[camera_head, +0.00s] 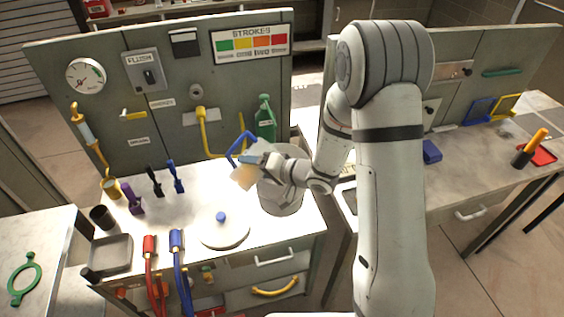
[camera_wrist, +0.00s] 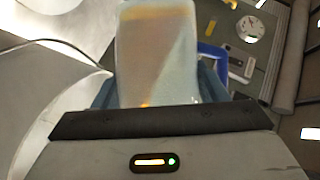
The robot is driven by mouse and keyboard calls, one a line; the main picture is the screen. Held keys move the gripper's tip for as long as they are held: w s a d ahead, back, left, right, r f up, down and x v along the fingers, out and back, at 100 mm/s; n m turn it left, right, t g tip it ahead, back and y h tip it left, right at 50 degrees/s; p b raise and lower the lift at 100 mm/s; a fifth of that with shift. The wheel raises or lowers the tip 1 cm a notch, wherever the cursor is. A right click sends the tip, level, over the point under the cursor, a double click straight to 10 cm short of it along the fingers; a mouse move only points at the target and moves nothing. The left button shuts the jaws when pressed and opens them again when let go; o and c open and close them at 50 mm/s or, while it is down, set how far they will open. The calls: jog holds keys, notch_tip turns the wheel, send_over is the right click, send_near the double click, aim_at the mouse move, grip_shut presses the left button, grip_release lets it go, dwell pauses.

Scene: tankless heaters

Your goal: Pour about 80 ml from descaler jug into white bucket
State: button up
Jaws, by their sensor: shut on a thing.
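The descaler jug (camera_head: 243,176) is translucent and pale, with an amber tint inside. My gripper (camera_head: 256,160) is shut on it and holds it above the worktop, tilted. In the wrist view the jug (camera_wrist: 158,50) fills the space between the bluish fingers, with an amber band near its far end. The white bucket (camera_head: 284,198) stands just right of the jug, partly hidden by my wrist and arm. No stream of liquid can be made out. The level inside the bucket is hidden.
A green bottle (camera_head: 265,120) stands behind the jug by the panel. A white round lid (camera_head: 222,236) with a blue knob lies in front. Red (camera_head: 150,246) and blue (camera_head: 176,240) hose fittings are at the front edge. A grey tray (camera_head: 110,253) sits at left.

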jog(key=shift+m, duration=0.4)
dwell(2.0)
jog(key=n+h+b, duration=0.1)
jog(key=n+b, duration=0.1)
jog(key=n, duration=0.1)
jog(key=shift+d+r+t, duration=0.1)
jog(key=shift+r+t, duration=0.05)
jog(key=shift+t, duration=0.15)
jog(key=shift+s+f+n+h+b, duration=0.15)
jog(key=shift+f+n+h+b, duration=0.2)
jog(key=shift+b, duration=0.2)
jog(key=shift+r, duration=0.2)
jog(key=shift+w+f, duration=0.15)
jog(key=shift+w, duration=0.1)
jog(key=shift+f, duration=0.1)
jog(key=shift+s+n+t+h+b, duration=0.15)
jog(key=shift+n+t+h+b, duration=0.1)
jog(key=shift+n+t+b, duration=0.15)
